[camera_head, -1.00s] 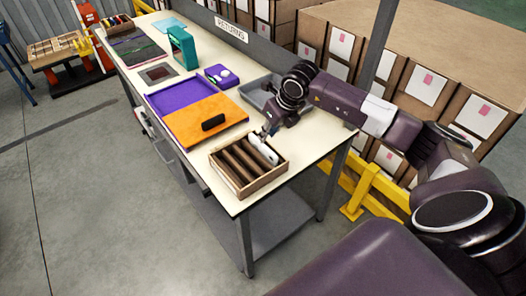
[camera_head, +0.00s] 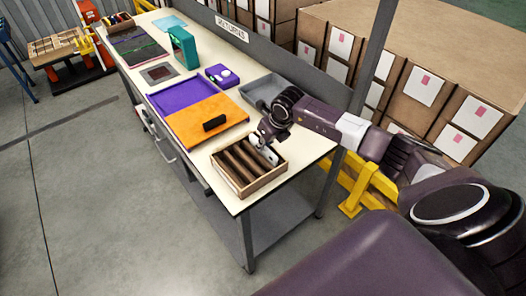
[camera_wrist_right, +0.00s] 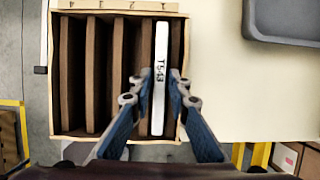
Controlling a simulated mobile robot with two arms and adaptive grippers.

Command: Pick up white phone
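The white phone (camera_wrist_right: 159,75) stands on edge in the rightmost part of a slotted wooden box (camera_wrist_right: 56,100), with dark text on its edge. In the head view the phone (camera_head: 269,155) shows partly below my right gripper (camera_head: 262,140). In the right wrist view my right gripper (camera_wrist_right: 160,100) is open, with one blue-padded finger on each side of the phone and gaps visible between. The gripper is over the near part of the phone. I cannot tell how far the fingertips reach down. My left gripper is not in view.
Brown dividers (camera_wrist_right: 92,75) stand to the left of the phone. A grey tray (camera_head: 258,88) lies behind the box. An orange and purple tray (camera_head: 190,95) with a black item (camera_head: 214,123) is to the left. The table's front right corner (camera_head: 318,152) is bare.

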